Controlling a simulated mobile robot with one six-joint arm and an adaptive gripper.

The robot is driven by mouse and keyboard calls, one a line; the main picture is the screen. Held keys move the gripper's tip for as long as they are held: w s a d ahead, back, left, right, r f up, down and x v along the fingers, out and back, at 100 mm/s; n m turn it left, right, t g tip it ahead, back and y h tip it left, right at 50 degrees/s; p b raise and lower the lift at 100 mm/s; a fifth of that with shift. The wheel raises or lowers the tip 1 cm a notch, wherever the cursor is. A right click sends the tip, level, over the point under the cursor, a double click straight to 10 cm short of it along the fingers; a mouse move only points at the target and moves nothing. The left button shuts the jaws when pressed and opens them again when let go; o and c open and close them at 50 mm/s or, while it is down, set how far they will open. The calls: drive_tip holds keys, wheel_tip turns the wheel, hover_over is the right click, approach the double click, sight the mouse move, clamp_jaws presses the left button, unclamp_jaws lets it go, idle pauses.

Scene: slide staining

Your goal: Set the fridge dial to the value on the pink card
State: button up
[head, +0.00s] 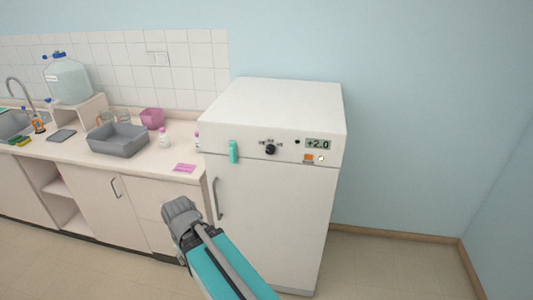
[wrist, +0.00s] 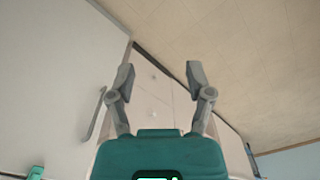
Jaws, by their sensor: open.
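The white fridge (head: 272,205) stands right of the counter. Its black dial (head: 270,149) sits on the upper front panel, with small markings too fine to read. A display (head: 318,144) to its right reads +2.0. The pink card (head: 184,168) lies flat on the counter near its front edge, left of the fridge; its writing is too small to read. My gripper (head: 178,212) is in front of the counter's lower front, left of the fridge door and below the dial, apart from it. In the wrist view my gripper (wrist: 158,75) has its fingers spread with nothing between them.
A fridge handle (head: 217,199) stands out on the door's left side. A teal object (head: 233,151) is on the front panel left of the dial. An orange switch (head: 308,158) is below the display. A grey basin (head: 118,140) and bottles stand on the counter. The floor right of the fridge is clear.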

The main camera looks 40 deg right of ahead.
drive_tip(key=shift+o, duration=0.7)
drive_tip(key=shift+w+d+f, duration=0.1)
drive_tip(key=shift+d, duration=0.15)
drive_tip(key=n+t+h+b, duration=0.8)
drive_tip(key=n+t+h, duration=0.3)
drive_tip(key=n+h, duration=0.5)
approach(269, 151)
drive_tip(key=shift+n+y, duration=0.5)
drive_tip(key=shift+y, duration=0.2)
drive_tip(key=shift+s+a+r, duration=0.3)
drive_tip(key=shift+s+a, duration=0.4)
drive_tip(key=shift+a, duration=0.15)
drive_tip(key=shift+s+a+r, duration=0.25)
drive_tip(key=shift+s+a, duration=0.45)
drive_tip(key=shift+a, duration=0.1)
drive_tip(key=x, duration=1.3)
drive_tip(key=shift+w+d+f, duration=0.1)
drive_tip(key=shift+d+f, duration=0.05)
drive_tip(key=shift+d, duration=0.25)
